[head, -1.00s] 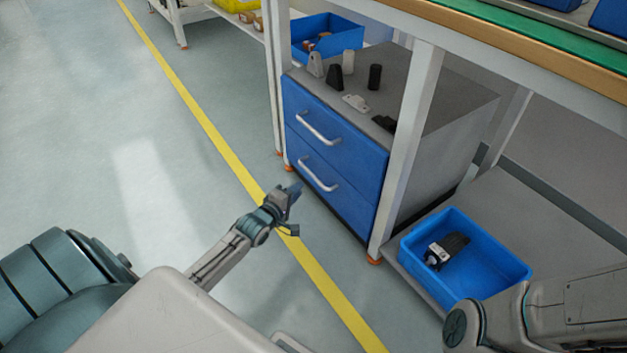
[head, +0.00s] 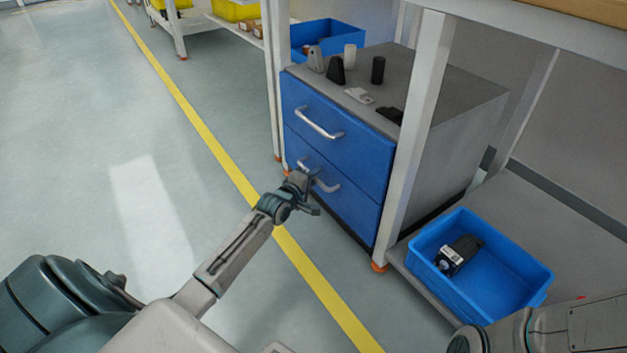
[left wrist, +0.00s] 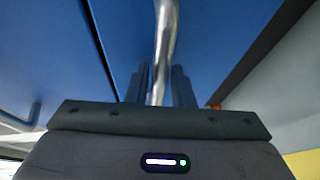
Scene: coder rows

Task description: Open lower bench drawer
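The blue lower bench drawer (head: 345,206) is the bottom of two drawers in a grey cabinet under the bench. Its front looks flush with the upper drawer (head: 335,135). Its silver bar handle (head: 328,186) is partly hidden by my left gripper (head: 305,182). In the left wrist view the handle (left wrist: 165,35) runs between the two dark fingers of my left gripper (left wrist: 161,78), which sit close against it on both sides, so it looks shut on the handle. My right forearm is at the lower right; its gripper is out of view.
A white bench leg (head: 415,130) stands at the cabinet's right front corner. A blue bin (head: 450,290) with a dark part sits on the low shelf at right. Small parts stand on the cabinet top (head: 435,85). The floor (head: 150,190) left of the cabinet is clear.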

